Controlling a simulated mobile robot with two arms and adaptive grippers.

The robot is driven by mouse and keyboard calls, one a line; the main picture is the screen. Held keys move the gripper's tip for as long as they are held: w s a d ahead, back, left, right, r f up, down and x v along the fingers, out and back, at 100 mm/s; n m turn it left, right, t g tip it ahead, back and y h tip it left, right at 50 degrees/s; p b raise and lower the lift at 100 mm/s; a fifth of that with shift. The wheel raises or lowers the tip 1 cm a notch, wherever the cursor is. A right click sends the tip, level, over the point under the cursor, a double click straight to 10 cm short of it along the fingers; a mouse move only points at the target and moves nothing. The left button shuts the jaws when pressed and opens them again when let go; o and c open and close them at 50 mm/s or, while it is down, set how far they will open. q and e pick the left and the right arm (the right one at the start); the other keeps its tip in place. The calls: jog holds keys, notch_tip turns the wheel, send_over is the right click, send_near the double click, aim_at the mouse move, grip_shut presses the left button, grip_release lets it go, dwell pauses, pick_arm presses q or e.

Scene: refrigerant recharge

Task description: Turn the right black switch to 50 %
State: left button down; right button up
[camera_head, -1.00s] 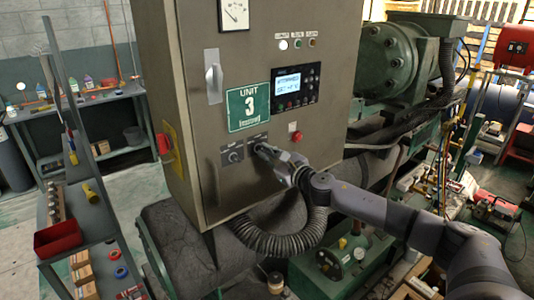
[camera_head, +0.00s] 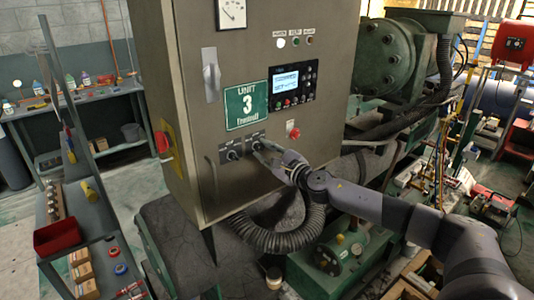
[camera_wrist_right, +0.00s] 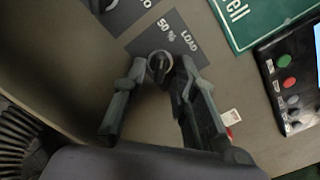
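The right black switch (camera_head: 257,144) sits on the grey cabinet's front, low and right of the green Unit 3 sign. In the right wrist view the black switch (camera_wrist_right: 159,66) is on a dark plate lettered "50 %" and "LOAD". Its exact setting is hard to read. My right gripper (camera_head: 264,152) is at the switch. In the wrist view the right gripper (camera_wrist_right: 160,74) is open, one finger on each side of the knob, with small gaps. A second black switch (camera_head: 232,155) is just to the left. My left gripper is not in view.
The green sign (camera_head: 246,107), a lit display panel (camera_head: 293,86) and a red button (camera_head: 293,132) are close to the switch. A ribbed black hose (camera_head: 280,240) hangs below the cabinet. A shelf with a red bin (camera_head: 57,237) stands at left.

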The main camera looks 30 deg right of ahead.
jog(key=s+b, duration=0.5)
jog(key=s, duration=0.4)
jog(key=shift+d, duration=0.3)
dwell(0.3)
